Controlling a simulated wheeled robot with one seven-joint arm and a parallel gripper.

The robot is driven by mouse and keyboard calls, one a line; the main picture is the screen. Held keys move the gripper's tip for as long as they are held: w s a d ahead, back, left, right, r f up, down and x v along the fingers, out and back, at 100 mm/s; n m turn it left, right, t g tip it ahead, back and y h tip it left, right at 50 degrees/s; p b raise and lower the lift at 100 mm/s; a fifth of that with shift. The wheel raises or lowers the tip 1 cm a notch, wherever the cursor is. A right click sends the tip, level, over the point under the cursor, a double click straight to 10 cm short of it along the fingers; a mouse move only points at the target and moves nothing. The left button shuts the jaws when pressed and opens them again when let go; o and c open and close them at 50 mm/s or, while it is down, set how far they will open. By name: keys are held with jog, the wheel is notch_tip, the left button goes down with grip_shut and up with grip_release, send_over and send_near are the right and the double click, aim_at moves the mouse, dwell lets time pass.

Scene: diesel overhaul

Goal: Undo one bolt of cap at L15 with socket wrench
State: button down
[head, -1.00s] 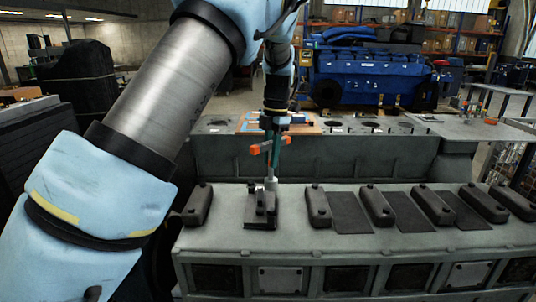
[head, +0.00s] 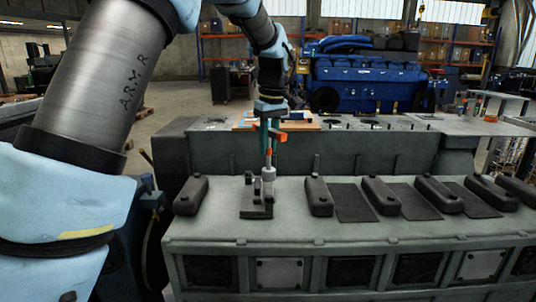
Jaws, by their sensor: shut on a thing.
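My gripper (head: 269,124) is shut on the socket wrench (head: 268,160), which hangs upright with orange parts near its top and a grey socket at its lower end. The socket stands at the right side of the dark cap (head: 257,212), low over it. It appears to be over the cap's right end, but I cannot tell whether it is seated on a bolt, since it hides that spot. A bolt or post (head: 249,178) stands up at the cap's left side, apart from the socket.
Dark covers (head: 319,197) stand in a row along the grey engine block (head: 215,232), with flat dark pads between some. A raised ledge behind carries an orange-edged board (head: 302,124). A blue engine (head: 365,80) stands farther back.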

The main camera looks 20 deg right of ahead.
aim_at(270, 168)
jog(key=shift+f+m+b, duration=0.3)
jog(key=shift+m+b, duration=0.1)
jog(key=shift+m, duration=0.5)
jog(key=shift+r+m, duration=0.2)
jog(key=shift+m, duration=0.4)
jog(key=m+p, duration=0.1)
jog(key=m, duration=0.2)
jog(key=shift+f+h, duration=0.15)
jog(key=shift+h, duration=0.15)
jog(key=m, duration=0.2)
jog(key=m+p, duration=0.1)
jog(key=m, duration=0.1)
jog(key=f+m, duration=0.1)
jog(key=m, duration=0.1)
jog(key=shift+d+m+g+h+p, duration=0.15)
jog(key=shift+m+g+h+p, duration=0.15)
jog(key=shift+p, duration=0.05)
notch_tip(270, 168, down, 3)
jog(key=shift+d+f+m+b, duration=0.1)
jog(key=shift+m+b, duration=0.2)
jog(key=shift+b, duration=0.45)
jog(key=shift+f, duration=0.1)
jog(key=shift+s, duration=0.1)
jog(key=shift+f, duration=0.15)
